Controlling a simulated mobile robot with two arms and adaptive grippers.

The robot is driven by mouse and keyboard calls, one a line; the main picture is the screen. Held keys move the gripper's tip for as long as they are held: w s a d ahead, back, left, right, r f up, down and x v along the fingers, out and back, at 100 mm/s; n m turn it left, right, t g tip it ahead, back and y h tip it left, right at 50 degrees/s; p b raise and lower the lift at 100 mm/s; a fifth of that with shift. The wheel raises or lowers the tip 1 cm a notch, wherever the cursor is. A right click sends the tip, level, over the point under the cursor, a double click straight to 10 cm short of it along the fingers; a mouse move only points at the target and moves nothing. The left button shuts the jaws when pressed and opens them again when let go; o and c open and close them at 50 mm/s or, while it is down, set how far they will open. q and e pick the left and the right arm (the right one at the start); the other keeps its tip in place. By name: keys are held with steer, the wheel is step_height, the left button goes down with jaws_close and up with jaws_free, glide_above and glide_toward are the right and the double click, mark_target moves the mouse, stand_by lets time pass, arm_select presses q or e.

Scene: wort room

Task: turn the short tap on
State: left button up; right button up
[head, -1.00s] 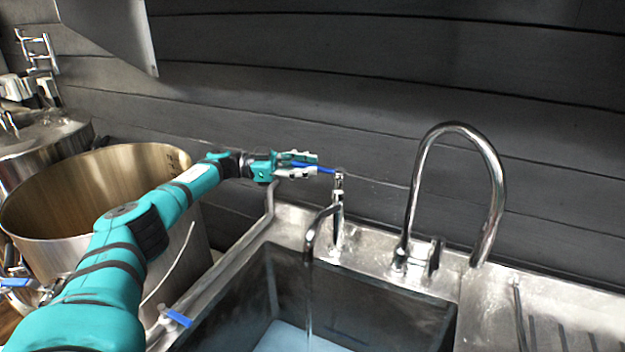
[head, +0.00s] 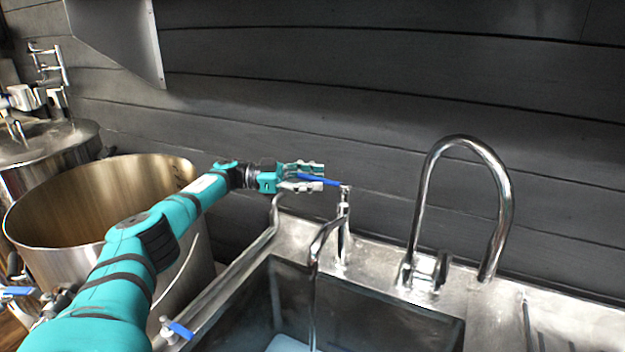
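The short tap (head: 343,225) is a slim chrome tap at the back left of the sink, with a spout curving forward and a blue lever (head: 328,181) on top pointing left. A stream of water (head: 313,300) runs from its spout into the sink. My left gripper (head: 312,178) is level with the lever, its two fingers apart, one on the far side and one on the near side of the lever. Whether either finger touches it I cannot tell. The lever's left end is partly hidden by the gripper. My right gripper is not in view.
A tall curved chrome tap (head: 505,195) stands right of the short tap. The sink (head: 370,320) lies below, with a ribbed drainer (head: 575,325) at right. A large open steel pot (head: 100,210) stands left, and a small blue-handled valve (head: 178,329) sits near the sink's left edge.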

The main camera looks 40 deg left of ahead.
arm_select(q)
step_height(320, 180, up, 10)
steer(key=shift+r, duration=0.1)
stand_by(0.4)
